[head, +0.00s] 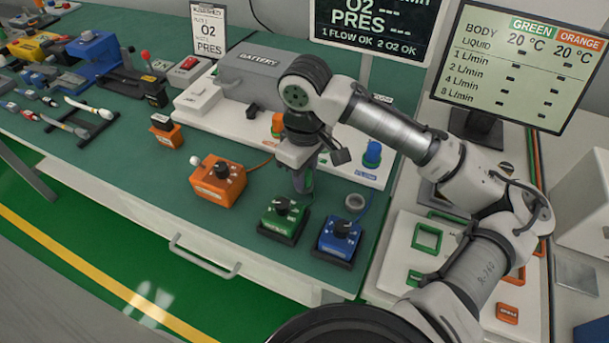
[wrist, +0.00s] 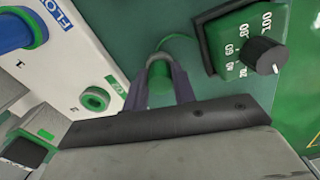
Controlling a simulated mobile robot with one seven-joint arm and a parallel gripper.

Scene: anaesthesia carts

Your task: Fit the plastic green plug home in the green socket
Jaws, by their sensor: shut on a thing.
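My gripper (wrist: 160,84) is shut on the green plug (wrist: 160,92), which shows between the two fingers in the wrist view. A thin green cable (wrist: 178,40) runs from it towards the green box. The green socket (wrist: 95,99) is a round green ring with a dark centre on the white panel, left of my gripper; plug and socket are apart. In the head view my gripper (head: 303,180) hangs over the green mat in front of the white panel, and the socket is not clearly seen there.
A green dial box (head: 284,218) and a blue dial box (head: 339,241) stand just in front of my gripper. An orange dial box (head: 219,181) is to the left. A blue fitting (head: 372,153) stands on the panel, and a grey ring (head: 355,202) lies nearby.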

